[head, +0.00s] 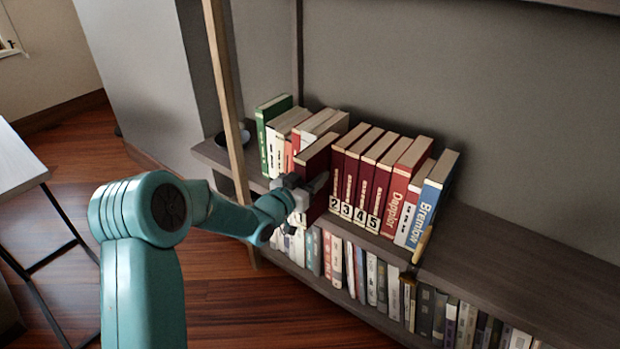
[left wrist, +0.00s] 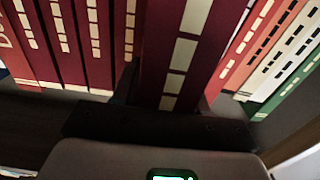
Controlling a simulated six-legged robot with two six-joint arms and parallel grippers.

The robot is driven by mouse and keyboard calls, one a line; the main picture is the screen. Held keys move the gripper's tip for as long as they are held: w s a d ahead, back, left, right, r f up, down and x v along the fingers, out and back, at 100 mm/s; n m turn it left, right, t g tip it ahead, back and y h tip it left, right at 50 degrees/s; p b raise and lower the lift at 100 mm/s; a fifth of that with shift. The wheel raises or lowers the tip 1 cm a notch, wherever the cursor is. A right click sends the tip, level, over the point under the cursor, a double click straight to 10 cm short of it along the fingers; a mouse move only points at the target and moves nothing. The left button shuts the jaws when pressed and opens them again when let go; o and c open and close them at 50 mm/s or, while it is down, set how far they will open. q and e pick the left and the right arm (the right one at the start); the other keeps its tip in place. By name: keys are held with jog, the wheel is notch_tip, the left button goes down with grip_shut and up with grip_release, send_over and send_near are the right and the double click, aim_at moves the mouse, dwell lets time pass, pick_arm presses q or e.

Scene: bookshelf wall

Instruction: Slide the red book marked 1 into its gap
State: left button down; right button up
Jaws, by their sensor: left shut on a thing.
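My left gripper (head: 299,193) is shut on a dark red book (head: 317,158) by its spine side, and the book stands roughly upright at the shelf. Its spine sticks out in front of the neighbouring row, just left of the red book marked 2 (head: 339,180). In the left wrist view the held book's red spine (left wrist: 188,48) with cream blocks rises from between the dark fingers (left wrist: 160,120). My right gripper is not in view.
Red books marked 3 (head: 359,186) and 4 (head: 372,190) and several others stand to the right, ending with a blue book (head: 431,197). White and green books (head: 270,125) stand left. A wooden post (head: 228,100) rises left. The shelf's right part (head: 510,260) is bare.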

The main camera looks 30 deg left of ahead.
pick_arm(q)
jog(key=shift+w+r, duration=0.2)
jog(key=shift+w, duration=0.7)
jog(key=shift+f+b, duration=0.2)
jog(key=shift+b, duration=0.5)
